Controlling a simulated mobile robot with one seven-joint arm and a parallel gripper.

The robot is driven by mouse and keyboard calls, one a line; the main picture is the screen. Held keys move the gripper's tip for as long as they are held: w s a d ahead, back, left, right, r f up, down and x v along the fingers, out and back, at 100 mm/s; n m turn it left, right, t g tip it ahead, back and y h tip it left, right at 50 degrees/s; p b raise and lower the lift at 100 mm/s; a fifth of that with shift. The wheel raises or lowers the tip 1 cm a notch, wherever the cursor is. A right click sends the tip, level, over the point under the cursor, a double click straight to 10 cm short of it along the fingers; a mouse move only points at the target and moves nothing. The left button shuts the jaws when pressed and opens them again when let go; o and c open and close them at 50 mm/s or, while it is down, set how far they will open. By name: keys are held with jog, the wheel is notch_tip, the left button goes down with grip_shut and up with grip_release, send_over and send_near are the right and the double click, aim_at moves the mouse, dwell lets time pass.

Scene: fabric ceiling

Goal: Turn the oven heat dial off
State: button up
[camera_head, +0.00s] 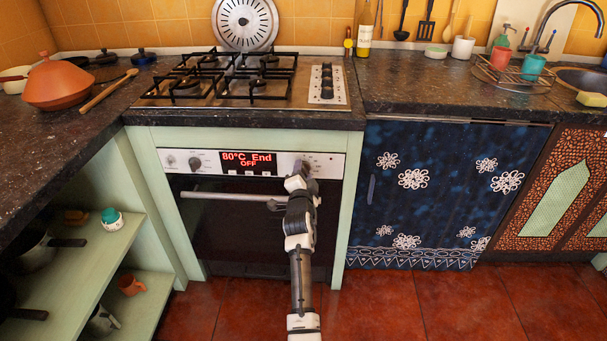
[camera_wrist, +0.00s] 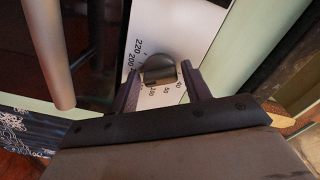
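The oven's white control panel (camera_head: 325,162) has a red display (camera_head: 248,163) reading "80°C End OFF". In the wrist view the heat dial (camera_wrist: 155,68) is a dark round knob with a flat grip bar, ringed by numbers such as 220, 200, 100 and 50. My gripper (camera_head: 301,172) is at the panel's right part and hides most of this dial in the head view. In the wrist view my gripper (camera_wrist: 160,79) is open, one finger on each side of the dial. A gap shows on both sides; contact is not clear.
The oven door handle (camera_head: 225,196) runs close below the panel; it also shows in the wrist view (camera_wrist: 50,55). Another knob (camera_head: 196,163) sits left of the display. The stone counter (camera_head: 250,118) overhangs above. The floor before the oven is clear.

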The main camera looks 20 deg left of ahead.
jog(key=c, duration=0.7)
